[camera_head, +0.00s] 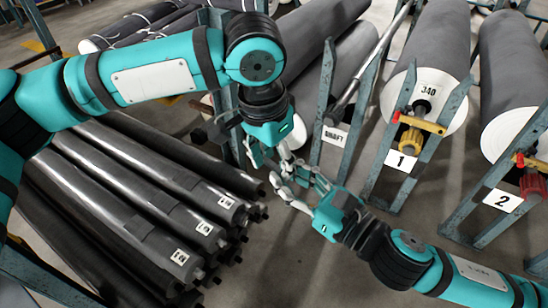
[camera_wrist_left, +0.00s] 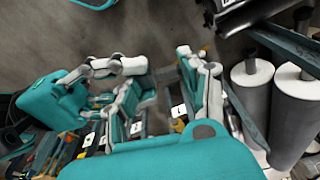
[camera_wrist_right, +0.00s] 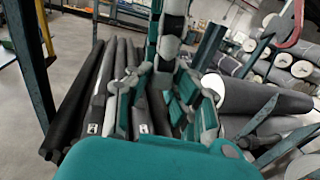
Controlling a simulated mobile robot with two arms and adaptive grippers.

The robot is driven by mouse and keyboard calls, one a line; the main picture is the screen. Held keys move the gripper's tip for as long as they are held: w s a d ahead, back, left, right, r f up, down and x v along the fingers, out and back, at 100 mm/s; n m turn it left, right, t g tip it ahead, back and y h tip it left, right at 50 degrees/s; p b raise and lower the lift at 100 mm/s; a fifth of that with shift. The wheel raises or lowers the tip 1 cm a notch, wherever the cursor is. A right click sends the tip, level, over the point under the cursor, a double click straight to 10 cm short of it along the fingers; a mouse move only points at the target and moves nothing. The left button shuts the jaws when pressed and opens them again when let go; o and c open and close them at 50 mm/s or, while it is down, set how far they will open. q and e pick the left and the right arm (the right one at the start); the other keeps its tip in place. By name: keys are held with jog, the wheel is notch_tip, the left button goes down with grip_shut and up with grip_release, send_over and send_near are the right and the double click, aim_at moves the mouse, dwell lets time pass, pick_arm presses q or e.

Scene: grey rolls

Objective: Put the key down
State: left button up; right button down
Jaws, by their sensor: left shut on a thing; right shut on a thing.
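My left gripper (camera_head: 268,158) hangs from the upper left in the head view, over the gap between the dark rolls and the shaft rack. My right gripper (camera_head: 305,183) reaches up from the lower right and meets it. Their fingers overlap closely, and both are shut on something. I cannot make out the key in any view; the fingers hide what is held. In the left wrist view, the right gripper's pale fingers (camera_wrist_left: 112,66) come in from the left at my left fingers. In the right wrist view, the left gripper (camera_wrist_right: 168,42) comes down between my right fingers.
Dark rolls with white labels (camera_head: 140,190) lie stacked at left. A rack marked SHAFT (camera_head: 335,135) stands behind the grippers. Grey rolls rest on stands marked 1 (camera_head: 401,161) and 2 (camera_head: 502,200), with yellow (camera_head: 422,124) and red (camera_head: 532,184) fittings. Bare floor (camera_head: 290,270) shows below the grippers.

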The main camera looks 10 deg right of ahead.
jog(key=c, duration=1.1)
grip_release()
jog(key=shift+c, duration=0.2)
